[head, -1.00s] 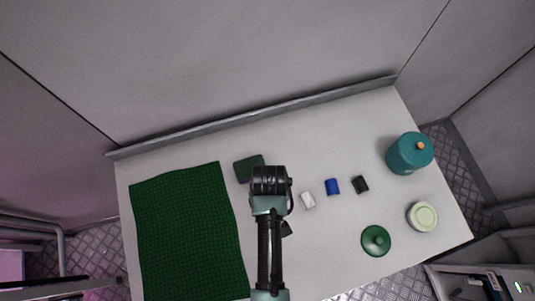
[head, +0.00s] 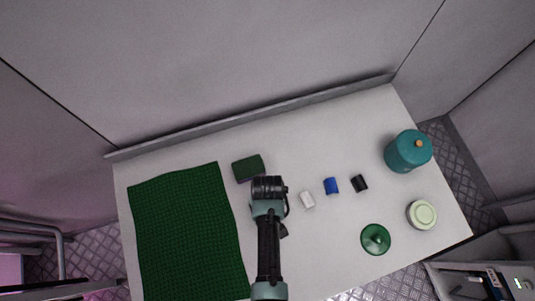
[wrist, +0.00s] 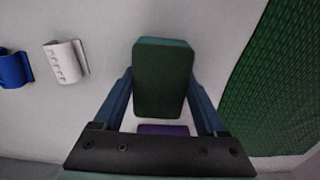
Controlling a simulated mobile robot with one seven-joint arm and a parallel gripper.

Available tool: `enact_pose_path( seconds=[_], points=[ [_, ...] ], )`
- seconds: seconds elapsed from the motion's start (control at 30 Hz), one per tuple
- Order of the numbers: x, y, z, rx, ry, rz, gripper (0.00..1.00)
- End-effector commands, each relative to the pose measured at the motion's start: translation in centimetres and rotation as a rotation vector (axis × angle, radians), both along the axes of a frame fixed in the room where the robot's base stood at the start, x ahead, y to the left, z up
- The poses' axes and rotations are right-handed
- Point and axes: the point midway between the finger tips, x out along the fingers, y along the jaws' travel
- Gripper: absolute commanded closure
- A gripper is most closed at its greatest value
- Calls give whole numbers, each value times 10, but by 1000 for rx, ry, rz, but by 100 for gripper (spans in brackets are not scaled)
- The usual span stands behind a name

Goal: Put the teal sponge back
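In the wrist view, a teal sponge (wrist: 163,85) with a dark green face sits between the two fingers of my gripper (wrist: 162,92). The fingers press its left and right sides, and it looks raised above the table.
A dark green block (head: 248,168) lies beyond my gripper; a purple piece (wrist: 163,130) shows below the sponge. A green mat (head: 187,230) covers the left. White (head: 307,200), blue (head: 331,186) and black (head: 360,183) small pieces, a teal canister (head: 407,152) and lids stand right.

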Motion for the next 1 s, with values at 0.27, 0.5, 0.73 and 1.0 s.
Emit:
enact_pose_path(
  seconds=[0.27,0.5,0.73,1.0],
  points=[
    [0,0,0,0,0,0,0],
    [1,0,8,-1,-1,0,0],
    [1,0,43,0,-4,0,0],
    [1,0,95,0,-4,0,0]
  ],
)
